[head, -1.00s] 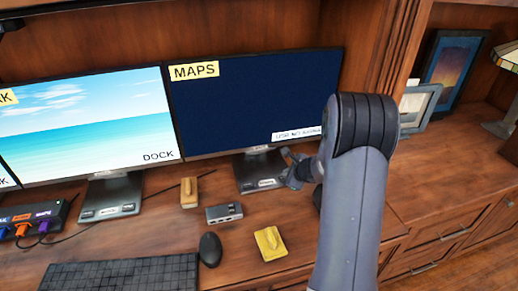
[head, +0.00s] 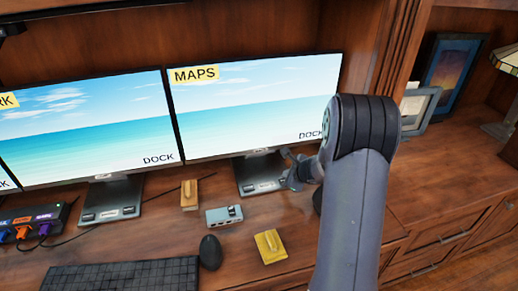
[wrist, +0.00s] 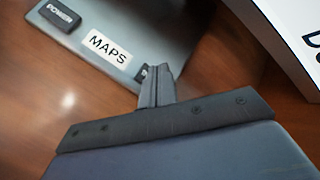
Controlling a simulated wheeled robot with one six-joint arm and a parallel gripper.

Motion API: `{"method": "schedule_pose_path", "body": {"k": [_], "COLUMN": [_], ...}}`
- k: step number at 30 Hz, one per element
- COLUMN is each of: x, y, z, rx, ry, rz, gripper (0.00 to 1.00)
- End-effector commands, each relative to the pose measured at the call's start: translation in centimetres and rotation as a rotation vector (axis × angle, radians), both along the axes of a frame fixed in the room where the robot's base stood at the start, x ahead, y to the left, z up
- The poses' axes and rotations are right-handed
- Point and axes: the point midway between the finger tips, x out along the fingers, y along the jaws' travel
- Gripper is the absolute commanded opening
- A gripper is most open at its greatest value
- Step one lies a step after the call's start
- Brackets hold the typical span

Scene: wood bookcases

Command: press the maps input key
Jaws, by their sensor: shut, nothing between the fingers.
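The MAPS monitor (head: 255,110) shows a bright beach picture with the word DOCK. In the wrist view its stand base (wrist: 118,18) has a dark POWER key (wrist: 60,13) and a white MAPS label (wrist: 108,46). A small dark key (wrist: 142,72) shows just past the label, mostly hidden by my fingertips. My gripper (wrist: 156,72) is shut and empty, its tips at that key. I cannot tell whether they touch it or press it. In the head view my gripper (head: 292,172) is at the right side of the stand base (head: 262,187).
Another monitor (head: 85,125) stands to the left, also showing a beach and DOCK. A grey box (head: 224,215), a mouse (head: 210,252), a keyboard (head: 125,276) and a yellow block (head: 270,246) lie in front. Picture frames (head: 420,108) stand at right.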

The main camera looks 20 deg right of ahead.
Motion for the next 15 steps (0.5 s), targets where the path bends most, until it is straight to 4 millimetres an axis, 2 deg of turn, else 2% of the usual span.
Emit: {"method": "schedule_pose_path", "body": {"k": [8, 15], "x": [0.0, 0.0], "y": [0.0, 0.0], "z": [0.1, 2.1], "rx": [0.0, 0.0], "ry": [0.0, -0.002], "rz": [0.0, 0.001], "gripper": [0.0, 0.0]}}
